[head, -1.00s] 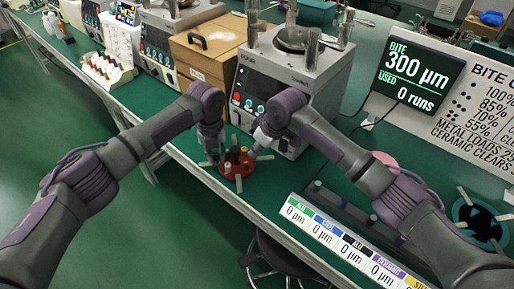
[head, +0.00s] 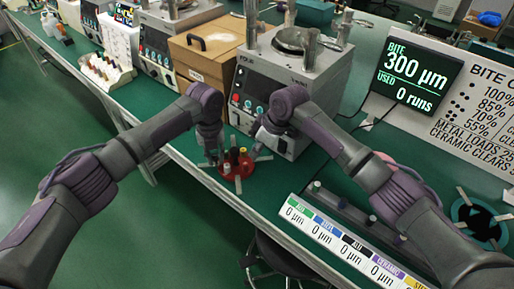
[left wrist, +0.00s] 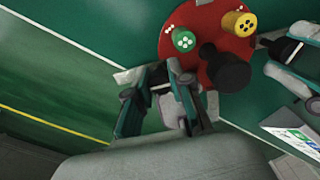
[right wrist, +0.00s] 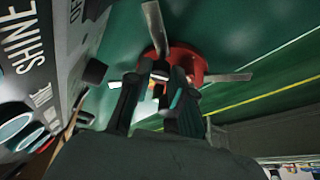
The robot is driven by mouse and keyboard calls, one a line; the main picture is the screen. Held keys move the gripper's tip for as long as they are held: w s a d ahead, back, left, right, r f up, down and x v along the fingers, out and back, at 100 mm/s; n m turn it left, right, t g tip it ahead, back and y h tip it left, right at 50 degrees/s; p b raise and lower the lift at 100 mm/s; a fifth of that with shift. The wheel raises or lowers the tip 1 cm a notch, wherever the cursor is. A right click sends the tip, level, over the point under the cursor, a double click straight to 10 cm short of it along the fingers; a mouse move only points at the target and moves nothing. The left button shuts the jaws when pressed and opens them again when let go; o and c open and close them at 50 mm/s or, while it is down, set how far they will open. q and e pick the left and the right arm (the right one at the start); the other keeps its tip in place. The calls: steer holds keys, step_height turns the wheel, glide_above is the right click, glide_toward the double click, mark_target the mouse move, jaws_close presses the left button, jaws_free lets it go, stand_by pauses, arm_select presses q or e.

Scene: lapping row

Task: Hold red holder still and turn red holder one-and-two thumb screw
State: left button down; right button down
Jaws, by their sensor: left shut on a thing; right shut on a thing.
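The round red holder (head: 229,172) lies on the green bench top in front of a grey machine. In the left wrist view it is a red disc (left wrist: 207,63) with green (left wrist: 184,40), yellow (left wrist: 238,22) and black (left wrist: 225,72) round pieces on top. Pale flat bars stick out around it. My left gripper (head: 211,158) is shut at the holder's left side, on a pale grey piece at its rim. My right gripper (head: 257,151) is shut at the holder's right side, apparently on the thumb screw. Its fingers (right wrist: 158,95) mostly hide the screw, so its angle cannot be told.
The grey machine (head: 290,85) stands close behind the holder. A label strip with µm readings (head: 340,245) and a dark rack (head: 345,208) lie to the right. The bench's front edge runs close in front of the holder, with a stool (head: 275,262) below.

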steer(key=c, duration=1)
jaws_free()
steer(key=shift+d, duration=0.1)
steer(key=shift+r, duration=0.1)
steer(key=v, duration=1.2)
